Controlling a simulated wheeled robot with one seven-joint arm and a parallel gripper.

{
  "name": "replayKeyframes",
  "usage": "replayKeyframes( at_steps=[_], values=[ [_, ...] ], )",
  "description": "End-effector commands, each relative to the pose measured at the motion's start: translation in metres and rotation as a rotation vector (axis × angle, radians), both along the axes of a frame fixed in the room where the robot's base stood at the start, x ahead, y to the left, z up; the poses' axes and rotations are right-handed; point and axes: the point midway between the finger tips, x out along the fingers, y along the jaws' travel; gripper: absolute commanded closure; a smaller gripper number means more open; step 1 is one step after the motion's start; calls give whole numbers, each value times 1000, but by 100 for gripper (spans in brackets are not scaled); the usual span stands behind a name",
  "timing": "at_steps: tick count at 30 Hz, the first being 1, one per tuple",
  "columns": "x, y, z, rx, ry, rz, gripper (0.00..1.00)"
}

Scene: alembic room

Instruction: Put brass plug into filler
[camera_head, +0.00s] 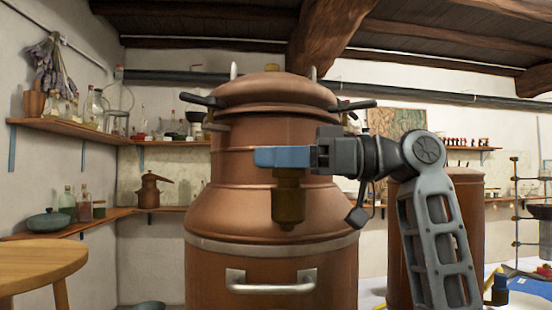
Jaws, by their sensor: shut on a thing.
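My gripper (284,157) points left in front of a large copper still, its blue fingers shut on the brass plug (288,201). The plug is a dark brass cylinder, narrower at its top, and hangs upright below the fingers. It stands in front of the still's sloping shoulder in the picture; I cannot tell whether it touches the copper. The copper still (222,208) has a domed lid (270,92) with dark side handles and a pale handle on its lower body. I cannot make out the filler; it may be hidden.
A second copper vessel (467,225) stands behind my arm on the right. A round wooden table (40,262) is at the lower left. Wall shelves hold bottles, a teal pot (50,221) and a small copper pot (149,192). A metal stand (516,215) is at the right edge.

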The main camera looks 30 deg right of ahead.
Motion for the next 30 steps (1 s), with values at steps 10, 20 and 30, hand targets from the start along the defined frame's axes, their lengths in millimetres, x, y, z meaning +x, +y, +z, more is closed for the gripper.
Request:
replayKeyframes(
  at_steps=[10, 20, 30],
  values=[
    [0, 0, -4, 0, 0, 0, 80],
    [0, 0, -7, 0, 0, 0, 80],
    [0, 0, -7, 0, 0, 0, 80]
  ],
)
